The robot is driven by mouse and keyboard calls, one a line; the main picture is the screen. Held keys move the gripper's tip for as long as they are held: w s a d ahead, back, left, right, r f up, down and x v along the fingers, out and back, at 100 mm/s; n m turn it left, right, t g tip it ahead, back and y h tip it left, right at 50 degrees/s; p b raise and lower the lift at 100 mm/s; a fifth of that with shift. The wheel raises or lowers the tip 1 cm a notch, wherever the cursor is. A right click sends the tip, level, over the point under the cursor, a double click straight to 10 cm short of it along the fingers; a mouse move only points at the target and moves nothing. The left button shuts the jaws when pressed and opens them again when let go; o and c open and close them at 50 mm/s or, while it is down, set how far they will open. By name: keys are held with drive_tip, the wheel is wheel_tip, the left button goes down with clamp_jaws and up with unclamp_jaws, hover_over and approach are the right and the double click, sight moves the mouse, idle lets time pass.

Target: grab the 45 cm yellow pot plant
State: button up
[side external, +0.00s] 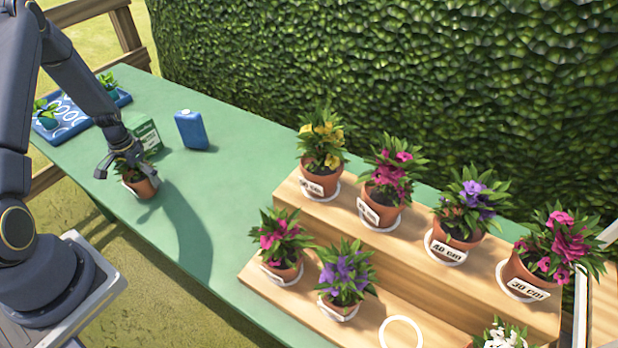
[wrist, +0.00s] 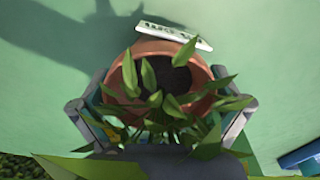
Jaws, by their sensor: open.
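A terracotta pot plant (side external: 138,186) stands on the green table at the left, apart from the stepped stand. In the wrist view the same pot (wrist: 200,72) has green leaves and a white label (wrist: 175,34), upside down and unreadable. Its flowers are mostly hidden; a small yellow-orange patch shows low among the leaves. My gripper (side external: 124,168) is open above and around this plant, with its fingers (wrist: 160,106) on either side of the pot; contact cannot be told. Another pot plant with yellow flowers (side external: 322,135) stands on the upper step; its label is hard to read.
The wooden stand (side external: 305,212) holds several pots with pink, purple and white flowers. An empty white ring (side external: 385,333) lies on its lower step. A green box (side external: 148,135) and blue can (side external: 191,130) stand behind my gripper. The table's middle (side external: 215,200) is clear.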

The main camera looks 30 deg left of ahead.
drive_tip(key=shift+f, duration=0.15)
drive_tip(key=c, duration=1.3)
